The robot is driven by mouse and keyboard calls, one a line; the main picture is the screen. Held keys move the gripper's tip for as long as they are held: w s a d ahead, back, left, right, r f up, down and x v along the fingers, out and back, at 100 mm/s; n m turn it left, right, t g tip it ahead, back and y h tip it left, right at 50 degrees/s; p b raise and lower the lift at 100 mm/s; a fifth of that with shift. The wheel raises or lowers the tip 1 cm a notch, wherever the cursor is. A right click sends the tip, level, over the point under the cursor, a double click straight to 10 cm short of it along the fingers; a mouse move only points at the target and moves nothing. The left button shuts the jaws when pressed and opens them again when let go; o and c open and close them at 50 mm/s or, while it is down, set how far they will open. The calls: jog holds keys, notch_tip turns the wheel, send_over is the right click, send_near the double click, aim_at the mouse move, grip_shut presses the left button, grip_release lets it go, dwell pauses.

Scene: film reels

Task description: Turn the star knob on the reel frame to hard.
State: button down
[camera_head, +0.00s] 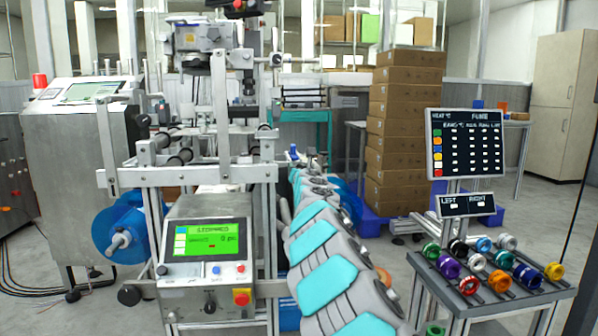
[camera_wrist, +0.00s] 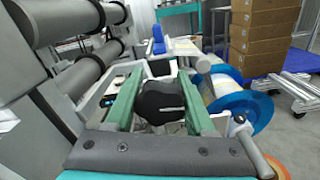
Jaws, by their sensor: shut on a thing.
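The black star knob (camera_wrist: 160,101) sits between the two green fingers of my gripper (camera_wrist: 160,90) in the wrist view, and the gripper is shut on it. Its far side and any soft or hard marking are not visible, so I cannot tell its setting. The grey metal reel frame (camera_head: 228,172) stands left of centre in the head view, and its rollers (camera_wrist: 72,80) fill the left of the wrist view. In the head view my grey arm with cyan pads reaches away beside the frame and hides the knob and gripper.
A control box with a green screen (camera_head: 213,240) stands in front of the frame. A blue reel (camera_head: 118,232) is at its left. At the right is a rack (camera_head: 520,296) of several coloured parts under a dark board (camera_head: 465,143). Stacked cartons (camera_head: 403,125) stand behind.

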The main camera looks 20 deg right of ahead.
jog(key=shift+c, duration=1.2)
grip_release()
jog(key=shift+s, duration=0.1)
jog(key=shift+b+v, duration=0.55)
jog(key=shift+v, duration=0.65)
jog(key=shift+s+a, duration=0.25)
jog(key=shift+s, duration=0.45)
jog(key=shift+b+v, duration=0.35)
jog(key=shift+v, duration=1.45)
